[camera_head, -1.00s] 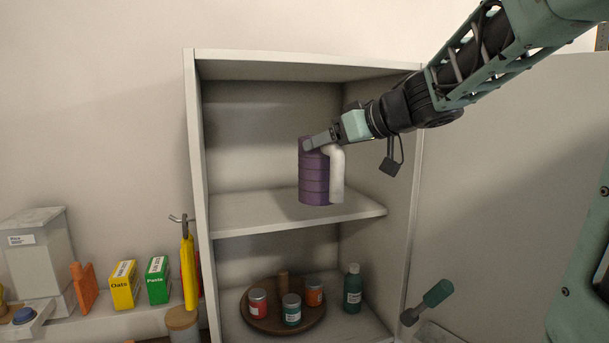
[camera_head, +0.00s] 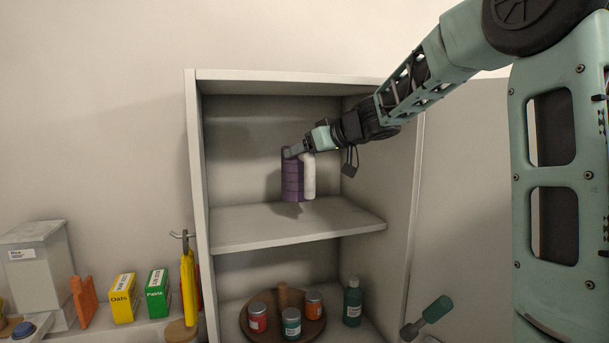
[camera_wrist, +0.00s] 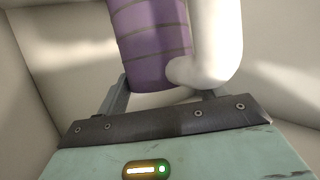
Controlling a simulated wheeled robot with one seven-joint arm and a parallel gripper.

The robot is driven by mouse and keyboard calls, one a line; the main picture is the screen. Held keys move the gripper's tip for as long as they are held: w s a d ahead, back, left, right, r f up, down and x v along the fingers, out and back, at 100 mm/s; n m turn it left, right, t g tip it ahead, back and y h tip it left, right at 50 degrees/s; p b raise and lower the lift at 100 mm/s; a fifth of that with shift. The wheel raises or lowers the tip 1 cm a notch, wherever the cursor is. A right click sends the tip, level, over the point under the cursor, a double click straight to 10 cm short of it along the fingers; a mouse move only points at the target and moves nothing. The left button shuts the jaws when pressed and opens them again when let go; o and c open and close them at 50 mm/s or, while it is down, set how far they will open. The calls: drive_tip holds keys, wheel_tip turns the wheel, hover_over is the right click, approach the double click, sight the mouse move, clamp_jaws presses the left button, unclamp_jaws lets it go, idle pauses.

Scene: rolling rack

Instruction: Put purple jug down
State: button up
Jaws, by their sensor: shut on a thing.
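The purple jug (camera_head: 292,181), a ribbed cylinder with a white handle (camera_head: 309,177) on its right side, is upright in the upper compartment of the open cabinet. My gripper (camera_head: 291,153) reaches in from the right and is shut on the jug near its top. In the wrist view the jug (camera_wrist: 150,45) and its white handle (camera_wrist: 215,45) sit between the fingers. The jug's base is over the rear part of the middle shelf (camera_head: 270,232); I cannot tell whether it touches.
The cabinet's side walls and top panel (camera_head: 290,77) surround the arm's reach. Below, a round wooden tray (camera_head: 265,337) holds several jars, with a green bottle (camera_head: 352,303) beside it. The front of the middle shelf is clear.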

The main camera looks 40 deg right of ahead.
sight(302, 175)
drive_tip(key=f, duration=0.2)
drive_tip(key=f+b, duration=0.1)
drive_tip(key=f, duration=0.1)
drive_tip(key=f+b, duration=0.1)
drive_tip(key=f, duration=0.1)
drive_tip(key=shift+w+d+f, duration=0.15)
drive_tip(key=shift+w+f, duration=0.1)
drive_tip(key=shift+w, duration=0.1)
drive_tip(key=shift+w+f, duration=0.2)
drive_tip(key=shift+f, duration=0.1)
drive_tip(key=shift+f, duration=0.15)
drive_tip(key=o, duration=1.5)
drive_tip(key=shift+o, duration=0.2)
